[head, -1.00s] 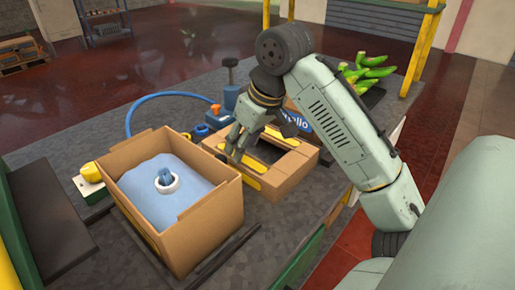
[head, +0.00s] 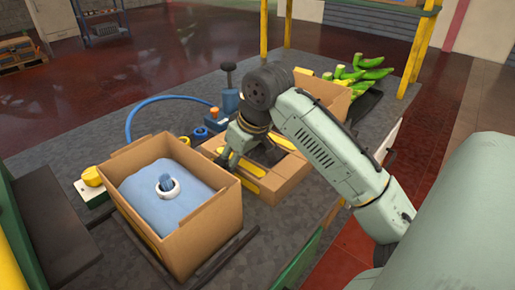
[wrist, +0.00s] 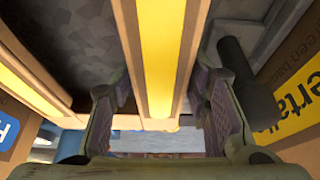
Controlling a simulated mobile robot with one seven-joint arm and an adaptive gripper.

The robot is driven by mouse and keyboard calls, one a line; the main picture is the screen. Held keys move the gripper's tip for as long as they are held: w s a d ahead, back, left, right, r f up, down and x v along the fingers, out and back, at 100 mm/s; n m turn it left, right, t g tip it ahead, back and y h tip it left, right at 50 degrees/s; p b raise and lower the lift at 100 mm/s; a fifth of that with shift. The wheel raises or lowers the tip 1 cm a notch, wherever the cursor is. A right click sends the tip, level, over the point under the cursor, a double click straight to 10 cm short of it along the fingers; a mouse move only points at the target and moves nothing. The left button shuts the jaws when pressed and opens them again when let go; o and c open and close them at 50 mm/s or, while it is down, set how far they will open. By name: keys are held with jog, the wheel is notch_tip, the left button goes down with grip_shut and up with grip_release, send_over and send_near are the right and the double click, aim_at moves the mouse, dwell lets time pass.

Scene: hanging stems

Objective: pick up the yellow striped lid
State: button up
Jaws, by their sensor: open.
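The yellow striped lid is a shallow cardboard frame shape with yellow stripes (head: 290,178), lying on the grey table to the right of the open carton. My gripper (head: 237,160) is low over its left part, pointing down, and hides some of it. In the wrist view a cardboard bar with a broad yellow stripe (wrist: 163,55) runs between the two open fingers (wrist: 160,115). A gap shows on each side of the bar, and I cannot tell whether either finger touches it. A second yellow stripe (wrist: 25,90) shows at the left.
The open carton (head: 205,228) with blue filling and a white ring (head: 168,188) stands close on the left. Behind are a blue hose (head: 150,103), a pump-like blue item (head: 229,98), another cardboard box (head: 318,90) and green bananas (head: 362,72).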

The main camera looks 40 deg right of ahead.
jog(key=shift+f, duration=0.2)
jog(key=shift+c, duration=0.5)
jog(key=c, duration=0.5)
